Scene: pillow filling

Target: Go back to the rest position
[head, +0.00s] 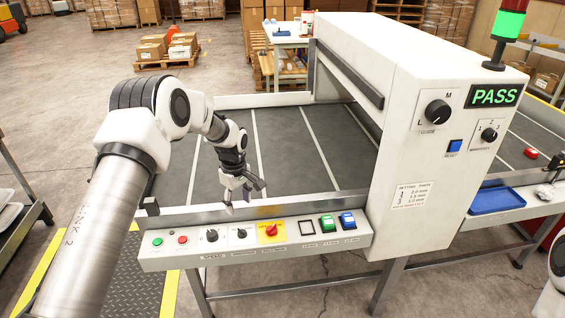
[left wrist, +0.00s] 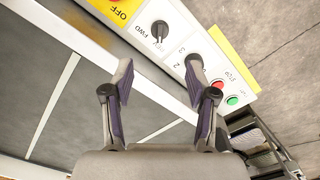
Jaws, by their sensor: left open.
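My left gripper (head: 243,199) hangs over the near rail of the conveyor, just behind the control panel (head: 255,242). It is open and empty. In the left wrist view its two fingers (left wrist: 160,95) are spread apart, with the panel's knobs and buttons beyond them. My left arm comes in from the left and bends down to the gripper. At the lower right edge of the head view a small piece of a white arm shows. My right gripper does not show.
The grey conveyor belt (head: 290,150) is bare on the left. A white machine housing (head: 430,140) with a green PASS display (head: 494,95) and a green lit tower lamp (head: 508,25) stands at right. A blue tray (head: 497,199) sits beyond it. Boxes on pallets (head: 167,50) stand behind.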

